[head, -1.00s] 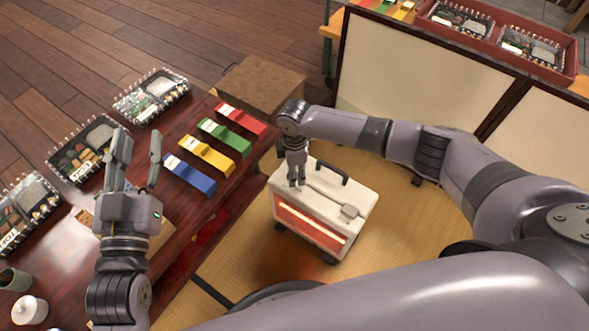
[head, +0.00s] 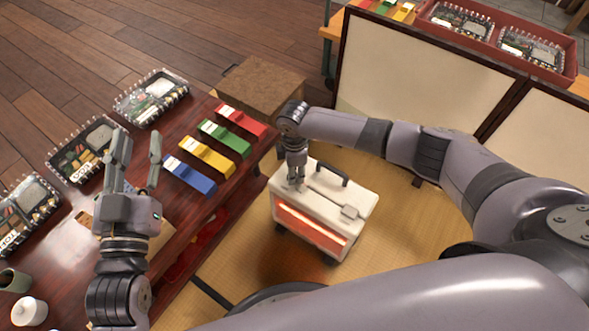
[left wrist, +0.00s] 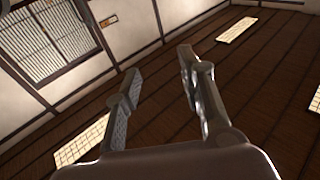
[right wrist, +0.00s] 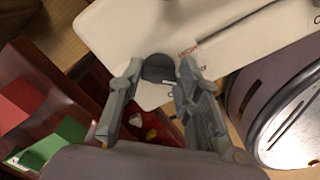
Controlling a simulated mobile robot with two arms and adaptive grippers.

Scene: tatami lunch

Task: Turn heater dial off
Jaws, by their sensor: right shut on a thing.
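The white heater (head: 335,208) stands on the tatami, with orange glowing bars (head: 310,223) on its front. Its dark grey round dial (right wrist: 158,67) is on the top face in the right wrist view, near the printed word HIGH. My right gripper (head: 296,182) points down at the heater's top left corner. In the right wrist view, its fingertips (right wrist: 160,72) are shut on the dial from both sides. The dial's pointer setting cannot be read. My left gripper (head: 138,150) is open and empty above the dark table; it also shows open in the left wrist view (left wrist: 160,80).
The low table (head: 185,225) left of the heater carries bento boxes (head: 152,97) and blue, yellow, green and red wrapped items (head: 190,175). A brown box (head: 262,85) stands behind. A folding screen (head: 425,75) is behind the heater.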

